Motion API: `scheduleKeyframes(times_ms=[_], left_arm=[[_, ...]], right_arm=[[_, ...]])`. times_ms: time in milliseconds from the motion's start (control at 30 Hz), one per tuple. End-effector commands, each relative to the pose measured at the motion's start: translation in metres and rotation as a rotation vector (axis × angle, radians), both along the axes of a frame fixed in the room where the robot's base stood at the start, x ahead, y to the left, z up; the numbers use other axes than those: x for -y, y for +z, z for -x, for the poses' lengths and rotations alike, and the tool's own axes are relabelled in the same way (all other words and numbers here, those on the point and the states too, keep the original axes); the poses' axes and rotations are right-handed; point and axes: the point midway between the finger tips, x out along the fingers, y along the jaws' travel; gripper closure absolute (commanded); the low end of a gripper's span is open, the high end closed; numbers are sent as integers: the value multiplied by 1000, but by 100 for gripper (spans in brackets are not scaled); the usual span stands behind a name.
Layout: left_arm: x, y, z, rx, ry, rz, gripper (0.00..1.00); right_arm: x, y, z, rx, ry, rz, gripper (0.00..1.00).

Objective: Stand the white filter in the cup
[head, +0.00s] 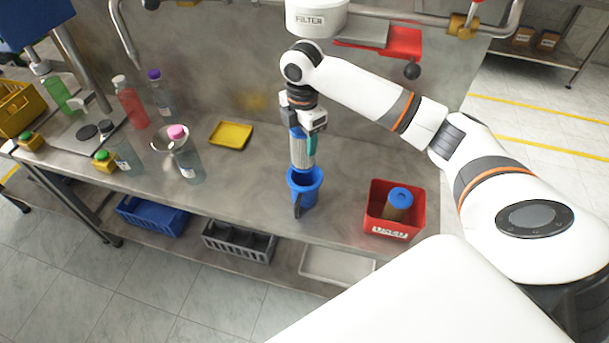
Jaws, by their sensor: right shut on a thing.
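The white filter (304,155) is a pale upright cylinder with a blue upper end. My right gripper (305,130) is shut on its upper part, pointing down. The blue cup (305,194) stands on the steel bench below, with a wide rim and a dark handle towards the front. The filter's lower end is at the cup's mouth; I cannot tell whether it is inside the rim or just above it. My left gripper is not in view.
A red bin (377,217) right of the cup holds a brown cylinder with a blue top (398,203). A yellow tray (231,135) and several bottles stand to the left. A white housing marked FILTER (316,20) hangs above. Bench around the cup is clear.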

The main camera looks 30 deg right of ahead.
Motion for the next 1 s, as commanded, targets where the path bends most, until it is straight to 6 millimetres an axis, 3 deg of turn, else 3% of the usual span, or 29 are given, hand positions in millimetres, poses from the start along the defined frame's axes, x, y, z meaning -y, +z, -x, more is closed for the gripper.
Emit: scheduleKeyframes(times_ms=[167,400,800,1000], left_arm=[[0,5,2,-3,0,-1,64],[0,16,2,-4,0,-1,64],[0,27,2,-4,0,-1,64],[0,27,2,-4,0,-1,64]], right_arm=[[8,-2,-4,-1,77,0,70],[8,-43,-4,-4,88,0,70],[9,-92,-4,-2,86,1,70],[8,-99,-5,1,88,1,70]])
